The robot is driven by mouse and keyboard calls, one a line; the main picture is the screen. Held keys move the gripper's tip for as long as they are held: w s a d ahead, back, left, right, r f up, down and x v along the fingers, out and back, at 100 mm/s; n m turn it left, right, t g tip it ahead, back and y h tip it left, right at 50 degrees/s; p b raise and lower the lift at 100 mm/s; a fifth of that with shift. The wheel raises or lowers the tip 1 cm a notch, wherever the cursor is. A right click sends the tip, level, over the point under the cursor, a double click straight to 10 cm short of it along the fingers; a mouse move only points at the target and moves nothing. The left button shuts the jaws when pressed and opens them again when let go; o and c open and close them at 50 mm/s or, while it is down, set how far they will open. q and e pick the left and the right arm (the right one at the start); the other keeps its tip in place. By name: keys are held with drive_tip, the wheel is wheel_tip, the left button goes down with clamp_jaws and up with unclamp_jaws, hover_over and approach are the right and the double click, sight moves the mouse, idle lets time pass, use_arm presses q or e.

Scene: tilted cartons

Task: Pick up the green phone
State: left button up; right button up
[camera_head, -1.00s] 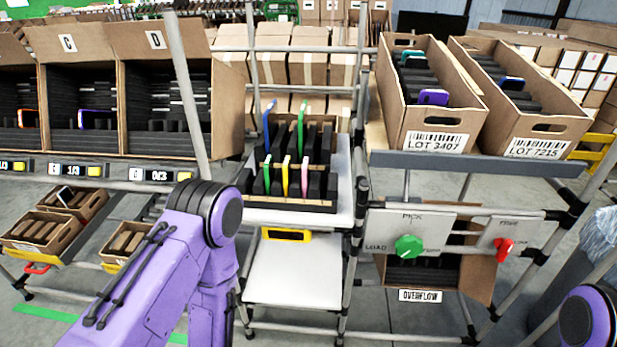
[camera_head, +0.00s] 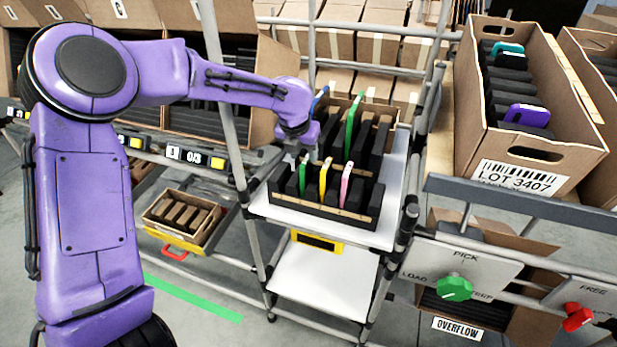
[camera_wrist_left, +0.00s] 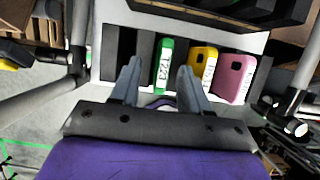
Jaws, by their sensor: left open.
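A green phone (camera_head: 303,173) stands upright in the front row of the dark slotted rack (camera_head: 330,212) on the white shelf. In the left wrist view the same green phone (camera_wrist_left: 164,66) shows a white label reading 1223. Another, taller green phone (camera_head: 350,132) stands in the back row. My left gripper (camera_wrist_left: 158,84) is open and empty. Its two fingers point at the front green phone, one on each side of it in the wrist view; I cannot tell the remaining gap. In the head view my left gripper (camera_head: 312,148) is small and partly hidden at the rack's left. My right gripper is out of view.
A blue phone (camera_head: 319,100) is behind. A grey post (camera_head: 222,95) rises left of the rack. A carton (camera_head: 535,130) stands at right.

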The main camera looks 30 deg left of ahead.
sight(306, 159)
use_arm(q)
drive_tip(key=shift+d+f+p, duration=0.15)
drive_tip(key=shift+f+p, duration=0.35)
drive_tip(key=shift+f, duration=0.1)
drive_tip(key=x, duration=0.4)
drive_tip(key=shift+w+f, duration=0.15)
drive_tip(key=shift+w, duration=0.35)
drive_tip(key=shift+s, duration=0.2)
drive_tip(key=shift+s+r, duration=0.15)
drive_tip(key=shift+r, duration=0.1)
drive_tip(key=c, duration=0.4)
clamp_jaws()
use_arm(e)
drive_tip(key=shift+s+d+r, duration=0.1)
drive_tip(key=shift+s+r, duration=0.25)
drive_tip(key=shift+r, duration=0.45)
